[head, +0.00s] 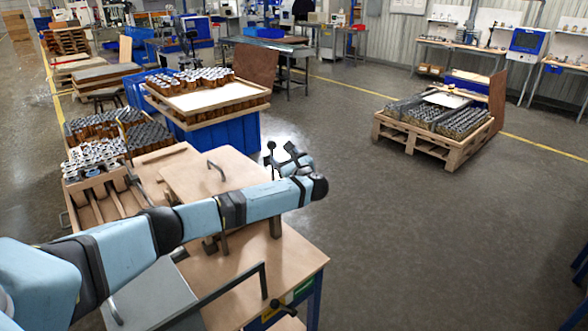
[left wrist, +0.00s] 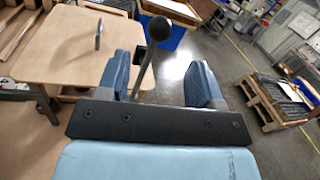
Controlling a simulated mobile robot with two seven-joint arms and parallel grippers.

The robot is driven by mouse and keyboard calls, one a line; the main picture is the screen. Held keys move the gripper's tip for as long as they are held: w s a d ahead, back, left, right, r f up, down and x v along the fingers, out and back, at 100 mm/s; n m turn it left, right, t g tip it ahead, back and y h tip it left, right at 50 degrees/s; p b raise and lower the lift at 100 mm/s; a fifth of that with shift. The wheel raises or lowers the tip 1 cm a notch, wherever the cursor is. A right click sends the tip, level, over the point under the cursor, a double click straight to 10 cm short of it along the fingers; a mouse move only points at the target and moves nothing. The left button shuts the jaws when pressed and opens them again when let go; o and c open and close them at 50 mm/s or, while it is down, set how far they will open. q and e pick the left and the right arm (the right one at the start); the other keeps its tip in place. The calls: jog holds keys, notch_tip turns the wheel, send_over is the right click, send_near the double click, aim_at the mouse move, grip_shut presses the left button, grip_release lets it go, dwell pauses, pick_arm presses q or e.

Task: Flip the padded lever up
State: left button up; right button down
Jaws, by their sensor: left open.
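The lever (head: 271,147) is a thin rod with a round dark knob, at the far right edge of the wooden worktop in the head view. In the left wrist view its knob and rod (left wrist: 147,70) stand between my fingers, closer to the left finger. My left gripper (head: 289,158) is at the lever, with its fingers spread. In the left wrist view the left gripper (left wrist: 160,64) is open and not closed on the rod. Whether a finger touches the rod cannot be told. The lever's lower end is partly hidden. My right gripper is not in view.
A wooden board with a grey handle (head: 217,170) lies on the worktop next to my arm. A blue crate (head: 222,133) with a tray of cartridges stands behind. A pallet (head: 440,146) with cartridges stands at the right. The floor between is clear.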

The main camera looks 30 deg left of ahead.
pick_arm(q)
jog(key=v, duration=0.6)
jog(key=shift+b, duration=0.3)
jog(key=shift+d, duration=0.15)
